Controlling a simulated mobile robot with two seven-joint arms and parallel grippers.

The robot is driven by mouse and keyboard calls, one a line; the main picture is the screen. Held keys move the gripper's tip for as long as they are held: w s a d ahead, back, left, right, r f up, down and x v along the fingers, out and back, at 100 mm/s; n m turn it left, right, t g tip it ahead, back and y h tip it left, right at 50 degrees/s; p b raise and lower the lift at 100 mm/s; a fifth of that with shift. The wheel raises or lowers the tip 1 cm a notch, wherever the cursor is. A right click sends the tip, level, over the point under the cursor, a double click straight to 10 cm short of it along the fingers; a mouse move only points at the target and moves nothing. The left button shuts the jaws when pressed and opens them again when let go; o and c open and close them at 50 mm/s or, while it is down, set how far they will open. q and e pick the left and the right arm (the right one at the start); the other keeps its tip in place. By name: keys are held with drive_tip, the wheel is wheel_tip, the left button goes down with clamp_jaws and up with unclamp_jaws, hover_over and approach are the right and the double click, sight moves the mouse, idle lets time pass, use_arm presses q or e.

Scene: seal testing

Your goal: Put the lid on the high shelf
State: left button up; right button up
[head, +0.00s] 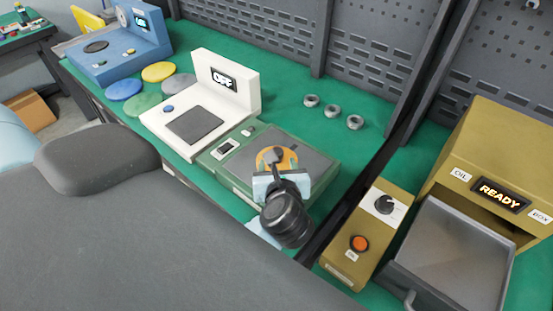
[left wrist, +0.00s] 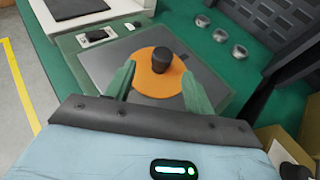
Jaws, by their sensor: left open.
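The lid, an orange disc (head: 263,159) with a dark knob, lies on the grey top of a green device (head: 228,169). In the left wrist view the orange lid (left wrist: 155,83) lies flat, its black knob standing up. My left gripper (head: 277,167) is over the lid. In the left wrist view its two green fingers (left wrist: 157,88) are open, one on each side of the lid's near part; I cannot tell whether they touch it. In the head view the gripper partly hides the lid. My right gripper is not in view. I cannot make out a high shelf.
A white device (head: 208,98) reading OFF stands beside the green one. Yellow (head: 158,72), blue (head: 124,89) and green (head: 141,105) discs lie near a blue device (head: 115,60). Three grey rings (head: 332,110) lie behind. A gold READY box (head: 490,160) with a tray (head: 445,255) stands right.

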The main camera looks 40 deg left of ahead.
sight(278, 167)
use_arm(q)
drive_tip(key=x, duration=0.5)
drive_tip(key=shift+w+d+p, duration=0.1)
drive_tip(key=shift+d+p, duration=0.05)
drive_tip(key=shift+p, duration=0.2)
clamp_jaws()
